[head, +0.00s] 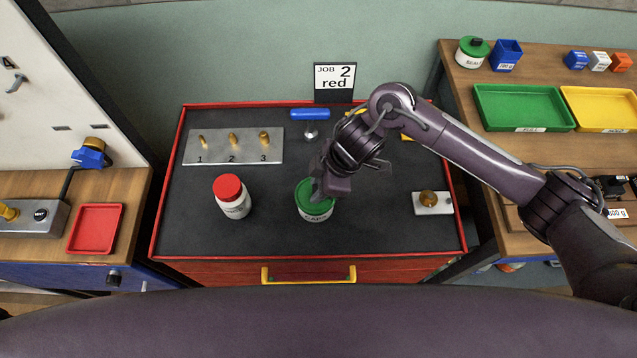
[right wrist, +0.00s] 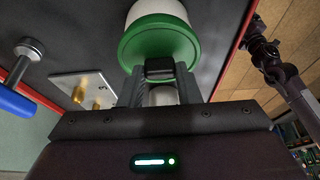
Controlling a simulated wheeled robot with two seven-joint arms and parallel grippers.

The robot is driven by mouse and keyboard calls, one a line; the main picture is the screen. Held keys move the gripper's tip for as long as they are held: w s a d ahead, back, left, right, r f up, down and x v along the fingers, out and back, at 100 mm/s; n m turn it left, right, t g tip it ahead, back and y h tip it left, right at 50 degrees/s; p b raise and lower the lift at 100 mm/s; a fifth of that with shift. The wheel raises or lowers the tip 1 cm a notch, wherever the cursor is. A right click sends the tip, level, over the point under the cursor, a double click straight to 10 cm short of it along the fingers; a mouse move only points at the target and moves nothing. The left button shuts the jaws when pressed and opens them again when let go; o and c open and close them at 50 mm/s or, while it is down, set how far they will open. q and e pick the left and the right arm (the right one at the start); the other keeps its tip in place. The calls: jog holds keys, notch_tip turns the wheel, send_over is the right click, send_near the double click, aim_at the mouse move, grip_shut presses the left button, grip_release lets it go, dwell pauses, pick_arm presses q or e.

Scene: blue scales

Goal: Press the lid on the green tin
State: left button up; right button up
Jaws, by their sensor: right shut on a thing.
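The green tin (head: 316,211), with a pale label, stands upright near the middle of the dark mat. Its green lid (head: 305,187) is at the top, partly covered by my right gripper. In the right wrist view the green lid (right wrist: 160,50) lies against the white tin body (right wrist: 158,14); I cannot tell if it is fully seated. My right gripper (head: 321,190) is over the tin, shut on the lid's dark knob (right wrist: 160,68). My left gripper is not in view.
A white jar with a red lid (head: 230,190) stands left of the tin. A plate with several brass pegs (head: 233,146), a blue-handled tool (head: 310,114) and a job card (head: 334,77) are behind. A small brass-knobbed block (head: 433,202) is at right. The front mat is clear.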

dwell(0.6)
dwell(0.3)
jog(key=o, duration=1.5)
jog(key=shift+p, duration=0.3)
jog(key=shift+r+p, duration=3.55)
jog(key=shift+p, duration=0.15)
jog(key=shift+f, duration=0.1)
grip_shut()
